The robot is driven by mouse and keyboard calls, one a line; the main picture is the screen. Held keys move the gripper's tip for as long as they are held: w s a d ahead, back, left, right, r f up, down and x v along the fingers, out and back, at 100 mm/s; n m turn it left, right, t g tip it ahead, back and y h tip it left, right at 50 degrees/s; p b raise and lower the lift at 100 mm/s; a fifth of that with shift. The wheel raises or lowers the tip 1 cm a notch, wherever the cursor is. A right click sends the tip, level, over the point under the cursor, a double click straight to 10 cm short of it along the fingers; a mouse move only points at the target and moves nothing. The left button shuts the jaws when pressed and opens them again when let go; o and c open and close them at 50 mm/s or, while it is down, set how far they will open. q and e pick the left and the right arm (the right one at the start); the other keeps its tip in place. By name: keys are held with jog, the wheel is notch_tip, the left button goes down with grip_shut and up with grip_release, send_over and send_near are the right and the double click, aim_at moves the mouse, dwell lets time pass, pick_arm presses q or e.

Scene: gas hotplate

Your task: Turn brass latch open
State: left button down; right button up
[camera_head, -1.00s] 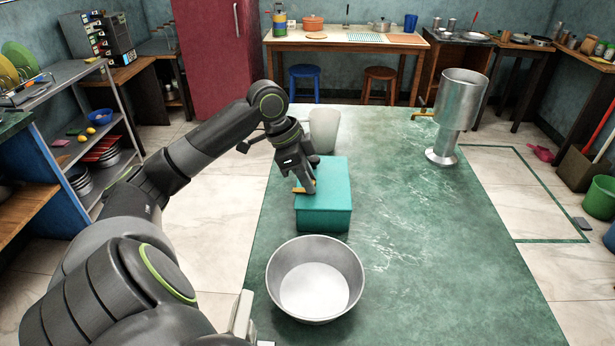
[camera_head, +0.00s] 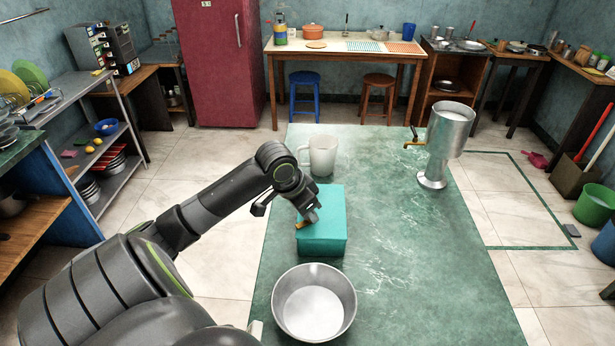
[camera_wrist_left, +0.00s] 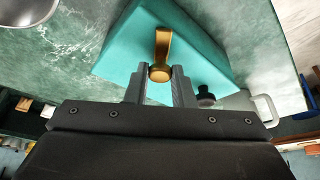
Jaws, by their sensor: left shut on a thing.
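A teal box (camera_head: 325,232) stands on the green table, and it fills the upper middle of the left wrist view (camera_wrist_left: 120,55). A brass latch (camera_wrist_left: 163,45) with a round knob-like end lies on the box's face; only a small bit of the brass latch (camera_head: 301,225) shows in the head view. My left gripper (camera_head: 308,216) is at the box's left side. In the left wrist view its two fingers (camera_wrist_left: 160,82) are shut on the latch's round end. My right gripper is not in view.
A metal bowl (camera_head: 348,310) stands in front of the box and a pale mug (camera_head: 322,157) behind it. A metal urn (camera_head: 448,140) with a brass tap stands at the far right. A dark knob (camera_wrist_left: 205,95) sits by the box. The table (camera_head: 420,270) is clear at right.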

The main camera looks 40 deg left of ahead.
pick_arm(q)
jog(key=n+y+p, duration=0.1)
jog(key=n+p, duration=0.2)
jog(key=p, duration=0.1)
jog(key=n+y+p, duration=0.1)
jog(key=n+p, duration=0.2)
jog(key=p, duration=0.2)
jog(key=n+y+p, duration=0.1)
jog(key=n+p, duration=0.1)
jog(key=p, duration=0.2)
jog(key=shift+d+r+n+p, duration=0.3)
jog(key=shift+n+p, duration=0.1)
jog(key=shift+w+f+n+g+y+p, duration=0.15)
jog(key=shift+n+g+y+p, duration=0.1)
jog(key=shift+n+p, duration=0.35)
jog(key=shift+s+f+n+g+y+p, duration=0.15)
jog(key=shift+n+y+p, duration=0.2)
jog(key=shift+p, duration=0.35)
jog(key=shift+w, duration=0.1)
jog(key=c, duration=1.3)
grip_release()
jog(key=shift+o, duration=0.2)
